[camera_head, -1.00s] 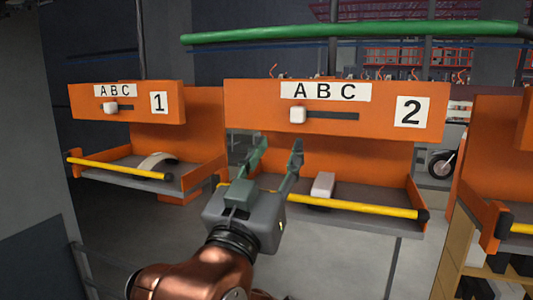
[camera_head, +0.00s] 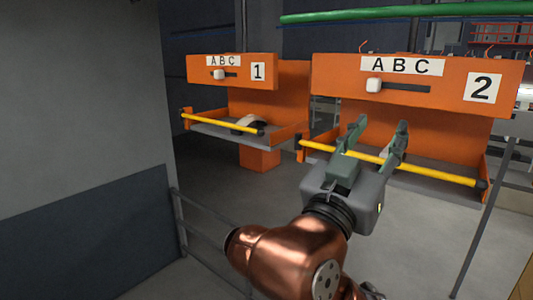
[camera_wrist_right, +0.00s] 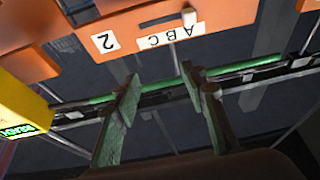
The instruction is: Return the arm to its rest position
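My right gripper (camera_head: 375,142) is raised in front of the orange station marked 2 (camera_head: 445,88), with its copper arm coming up from the bottom. Its two green-grey fingers are apart with nothing between them. In the right wrist view the fingers of this gripper (camera_wrist_right: 165,90) are also spread and empty, and station 2 (camera_wrist_right: 150,35) shows upside down behind them. My left gripper is not in the head view.
The orange station marked 1 (camera_head: 238,72) stands left of station 2, with a pale curved part (camera_head: 247,124) on its tray. Yellow bars (camera_head: 425,173) cross the tray fronts. A grey wall (camera_head: 80,120) and a metal railing (camera_head: 210,245) stand at left. Open floor lies between.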

